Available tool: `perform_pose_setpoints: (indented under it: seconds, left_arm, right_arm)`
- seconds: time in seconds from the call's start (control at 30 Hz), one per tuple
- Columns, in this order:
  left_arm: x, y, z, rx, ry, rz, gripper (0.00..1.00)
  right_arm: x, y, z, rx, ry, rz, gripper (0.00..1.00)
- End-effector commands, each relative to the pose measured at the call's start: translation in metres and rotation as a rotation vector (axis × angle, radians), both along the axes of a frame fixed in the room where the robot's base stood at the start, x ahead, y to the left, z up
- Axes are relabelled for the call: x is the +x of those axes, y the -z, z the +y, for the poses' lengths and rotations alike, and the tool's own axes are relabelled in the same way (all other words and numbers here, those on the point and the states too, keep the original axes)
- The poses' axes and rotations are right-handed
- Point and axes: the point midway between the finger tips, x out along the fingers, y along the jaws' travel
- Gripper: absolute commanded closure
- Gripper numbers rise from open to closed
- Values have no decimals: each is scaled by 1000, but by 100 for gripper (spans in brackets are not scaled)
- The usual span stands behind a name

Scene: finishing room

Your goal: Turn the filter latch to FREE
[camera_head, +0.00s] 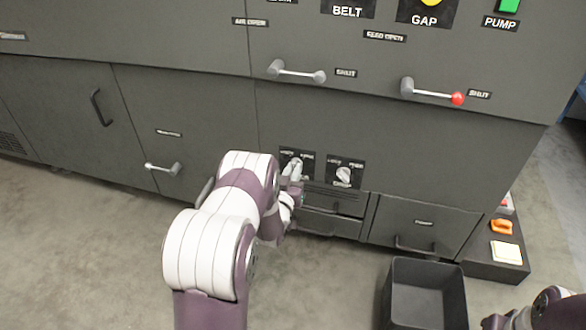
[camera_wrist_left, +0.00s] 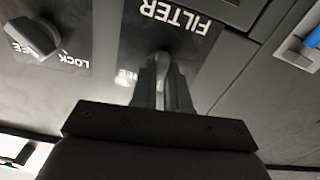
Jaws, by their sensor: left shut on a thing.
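The filter latch (camera_wrist_left: 163,62) is a small light grey knob on a black plate marked FILTER in the left wrist view, which shows the plate upside down. My left gripper (camera_wrist_left: 165,85) is shut on the latch, its two dark fingers on either side of it. The fingers hide most of the knob, so its exact angle is hard to tell. Part of the FREE mark shows to the left of the fingers. In the head view, my left gripper (camera_head: 294,178) is at the left one of two knob plates low on the grey machine.
A similar knob (camera_head: 344,174) with LOCK and FREE marks sits just right. Small drawers (camera_head: 330,222) lie below. An open black bin (camera_head: 425,290) stands on the floor. Levers (camera_head: 297,72) stick out above. Part of my right arm shows at the lower right, without its fingers.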

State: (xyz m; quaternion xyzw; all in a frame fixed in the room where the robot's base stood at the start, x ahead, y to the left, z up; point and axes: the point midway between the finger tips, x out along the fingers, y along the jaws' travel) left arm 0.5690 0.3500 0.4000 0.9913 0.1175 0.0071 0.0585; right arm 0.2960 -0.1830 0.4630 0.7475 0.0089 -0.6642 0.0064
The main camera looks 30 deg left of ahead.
Motion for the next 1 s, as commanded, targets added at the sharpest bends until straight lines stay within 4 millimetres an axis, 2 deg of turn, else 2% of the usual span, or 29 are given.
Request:
perform_pose_setpoints:
  seconds: [0.6, 1.0]
  left_arm:
    - [-1, 1, -1, 555, 2, 139, 100]
    - [-1, 2, -1, 807, 2, 200, 100]
  right_arm:
    - [0, -25, 0, 0, 0, 0, 57]
    - [0, -33, 0, 0, 0, 0, 57]
